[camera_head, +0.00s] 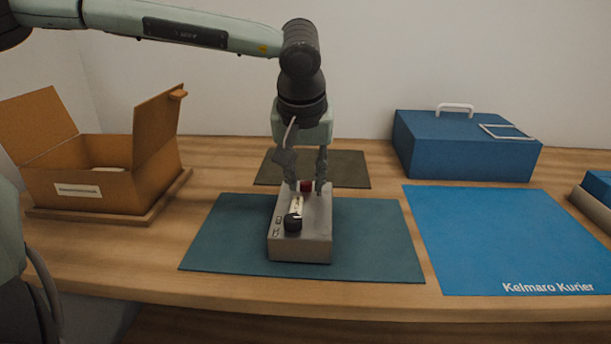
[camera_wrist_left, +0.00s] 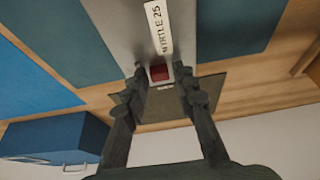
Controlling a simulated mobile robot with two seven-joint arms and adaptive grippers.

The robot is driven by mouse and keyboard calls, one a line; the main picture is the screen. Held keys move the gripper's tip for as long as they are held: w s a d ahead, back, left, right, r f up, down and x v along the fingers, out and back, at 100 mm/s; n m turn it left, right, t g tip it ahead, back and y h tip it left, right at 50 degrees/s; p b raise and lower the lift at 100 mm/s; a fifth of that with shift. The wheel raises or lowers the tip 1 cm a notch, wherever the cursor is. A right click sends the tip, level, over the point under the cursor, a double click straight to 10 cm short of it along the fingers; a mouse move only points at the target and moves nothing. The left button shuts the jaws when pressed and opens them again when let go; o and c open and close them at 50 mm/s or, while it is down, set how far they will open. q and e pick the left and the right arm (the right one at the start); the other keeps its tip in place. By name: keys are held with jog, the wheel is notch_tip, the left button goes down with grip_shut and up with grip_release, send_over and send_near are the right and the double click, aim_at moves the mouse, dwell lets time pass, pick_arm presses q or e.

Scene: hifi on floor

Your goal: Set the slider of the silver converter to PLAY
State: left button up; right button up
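The silver converter (camera_head: 303,245) stands on a dark teal mat (camera_head: 375,240) in the middle of the table. Its top has a black knob (camera_head: 293,223) at the near end, a pale label strip and a red block (camera_head: 306,186) at the far end, which appears to be the slider. The red block also shows in the left wrist view (camera_wrist_left: 159,72), near small lettering I cannot read. My left gripper (camera_head: 306,190) points down over the far end. Its fingertips (camera_wrist_left: 159,71) stand apart on either side of the red block, with visible gaps. My right gripper is not in view.
An open cardboard box (camera_head: 75,190) stands on a wooden board at the left. A blue case (camera_head: 465,150) with a handle is at the back right, behind a bright blue mat (camera_head: 510,240). A small dark mat (camera_head: 345,168) lies behind the converter.

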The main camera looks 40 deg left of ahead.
pick_arm(q)
grip_shut()
jog(key=shift+w+a, duration=0.15)
jog(key=shift+w, duration=0.1)
jog(key=shift+w+a+b, duration=0.15)
jog(key=shift+w+a, duration=0.15)
jog(key=shift+w, duration=0.2)
jog(key=shift+w+a+b, duration=0.15)
jog(key=shift+w+a, duration=0.15)
jog(key=shift+w, duration=0.2)
jog(key=shift+o, duration=1.8)
grip_release()
jog(key=shift+o, duration=0.4)
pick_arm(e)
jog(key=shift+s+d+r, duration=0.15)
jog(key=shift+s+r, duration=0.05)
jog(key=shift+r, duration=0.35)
